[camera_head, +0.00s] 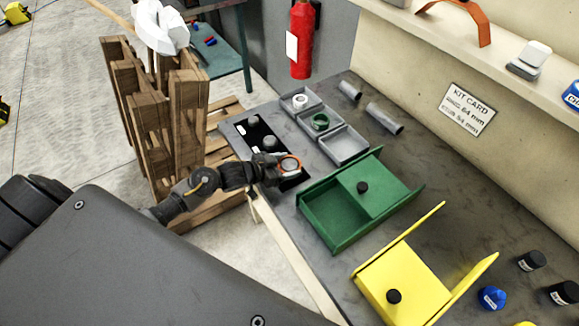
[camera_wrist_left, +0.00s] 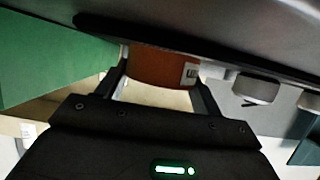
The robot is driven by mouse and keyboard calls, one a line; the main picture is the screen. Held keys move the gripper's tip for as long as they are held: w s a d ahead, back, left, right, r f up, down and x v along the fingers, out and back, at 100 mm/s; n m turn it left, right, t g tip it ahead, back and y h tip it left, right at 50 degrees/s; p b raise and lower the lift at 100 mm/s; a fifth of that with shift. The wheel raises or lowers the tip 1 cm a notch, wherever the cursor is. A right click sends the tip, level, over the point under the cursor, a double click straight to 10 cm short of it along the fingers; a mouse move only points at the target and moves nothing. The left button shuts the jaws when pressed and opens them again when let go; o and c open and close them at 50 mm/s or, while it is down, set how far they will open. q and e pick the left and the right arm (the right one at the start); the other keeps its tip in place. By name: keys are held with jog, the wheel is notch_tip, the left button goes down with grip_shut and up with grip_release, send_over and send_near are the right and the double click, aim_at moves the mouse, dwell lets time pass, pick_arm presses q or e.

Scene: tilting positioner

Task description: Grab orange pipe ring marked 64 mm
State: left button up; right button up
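The orange pipe ring (camera_head: 290,165) is at the near left edge of the workbench, over a dark tray (camera_head: 262,150) with pegs. In the left wrist view the orange ring (camera_wrist_left: 163,68) shows its side wall with a white label that is too small to read. My left gripper (camera_head: 282,171) comes in from the left at the ring. Its two fingers (camera_wrist_left: 160,80) are on either side of the ring, close to its edges. I cannot tell whether they press on it. The ring seems to be at tray level. My right gripper is not in view.
Grey bins (camera_head: 345,146) sit behind the tray, one with a green ring (camera_head: 320,121). A green box (camera_head: 315,213) with a half-open lid and a yellow fixture (camera_head: 415,275) stand to the right. Grey pipes (camera_head: 385,118) lie behind. A kit card (camera_head: 468,108) hangs on the wall.

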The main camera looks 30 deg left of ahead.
pick_arm(q)
jog(key=c, duration=0.4)
jog(key=shift+c, duration=0.2)
jog(key=shift+r, duration=0.15)
